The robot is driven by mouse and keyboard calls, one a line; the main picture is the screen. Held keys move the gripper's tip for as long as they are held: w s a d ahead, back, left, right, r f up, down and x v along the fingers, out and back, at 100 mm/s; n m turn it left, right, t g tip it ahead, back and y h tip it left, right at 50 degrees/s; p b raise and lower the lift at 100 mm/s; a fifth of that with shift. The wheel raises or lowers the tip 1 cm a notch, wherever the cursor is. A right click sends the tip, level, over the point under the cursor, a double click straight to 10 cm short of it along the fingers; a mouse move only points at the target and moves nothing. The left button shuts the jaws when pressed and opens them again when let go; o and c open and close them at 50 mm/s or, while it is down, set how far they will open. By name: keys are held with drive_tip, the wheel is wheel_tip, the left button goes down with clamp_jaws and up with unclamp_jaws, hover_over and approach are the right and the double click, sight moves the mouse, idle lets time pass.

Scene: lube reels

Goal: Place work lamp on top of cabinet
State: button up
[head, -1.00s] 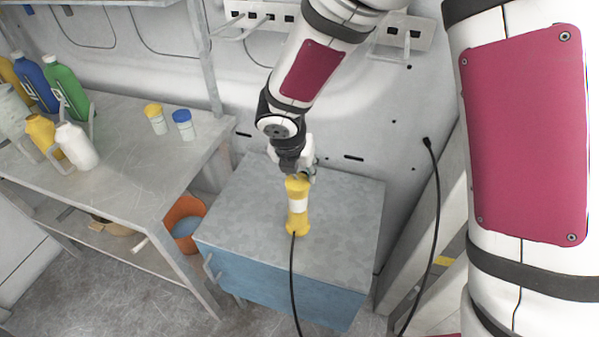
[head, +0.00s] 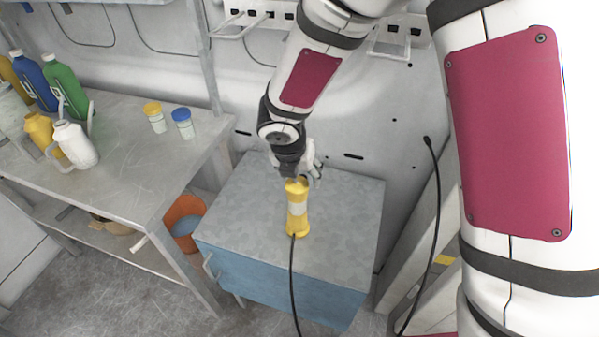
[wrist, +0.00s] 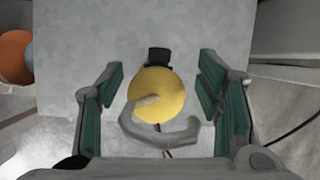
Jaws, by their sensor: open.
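The yellow work lamp (head: 297,222) with a pale middle band stands upright on the grey top of the blue-fronted cabinet (head: 345,215). Its black cable hangs down over the cabinet's front edge. My gripper (head: 297,177) is just above the lamp's top end. In the wrist view the round yellow end of the lamp (wrist: 165,92), with a grey hook on it, sits between the green-padded fingers of my gripper (wrist: 164,98). The fingers are open, with a gap on both sides of the lamp.
A metal workbench (head: 130,135) with bottles and two small capped jars (head: 183,124) stands at the left. An orange bucket (head: 185,218) is beside the cabinet. The wall is close behind. A black cable (head: 437,215) hangs at the right. The cabinet top around the lamp is clear.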

drive_tip(key=p+v, duration=0.1)
drive_tip(key=v, duration=1.1)
drive_tip(key=s+d+r+m, duration=0.3)
drive_tip(key=d+r+m, duration=0.3)
drive_tip(key=d+m, duration=0.1)
drive_tip(key=s+d+r+m, duration=0.4)
drive_tip(key=d+r+m, duration=0.15)
drive_tip(key=m, duration=0.25)
drive_tip(key=s+d+r+m+y, duration=0.1)
drive_tip(key=s+d+r+m, duration=0.1)
drive_tip(key=s+m, duration=0.5)
drive_tip(key=s+d+r+m+t, duration=0.1)
drive_tip(key=s+d+m, duration=0.3)
drive_tip(key=m, duration=0.7)
drive_tip(key=shift+s+d+r+y, duration=0.35)
drive_tip(key=shift+s+r, duration=0.55)
drive_tip(key=shift+s, duration=0.5)
